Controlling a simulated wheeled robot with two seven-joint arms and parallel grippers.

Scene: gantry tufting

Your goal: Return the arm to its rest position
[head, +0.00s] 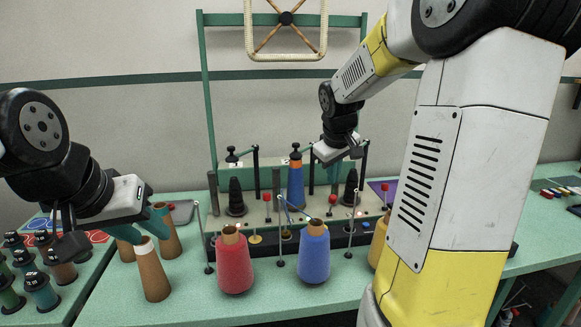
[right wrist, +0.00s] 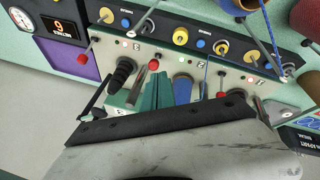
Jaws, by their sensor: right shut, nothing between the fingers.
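My right gripper (head: 333,182) hangs over the back of the machine on the table, near a blue yarn cone (head: 296,187). In the right wrist view its teal fingers (right wrist: 151,92) are together with nothing seen between them. The right arm bends high across the right of the head view and hides part of the table. My left gripper (head: 142,228) is at the left, just above several bare brown cones (head: 152,275). Its teal fingers look apart and hold nothing that I can see.
A red yarn cone (head: 234,263) and a blue one (head: 313,257) stand at the machine's front. A green frame (head: 207,100) rises behind. A rack (head: 95,270) with several dark spools is at the left. Dark posts (head: 237,197) stand near the right gripper.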

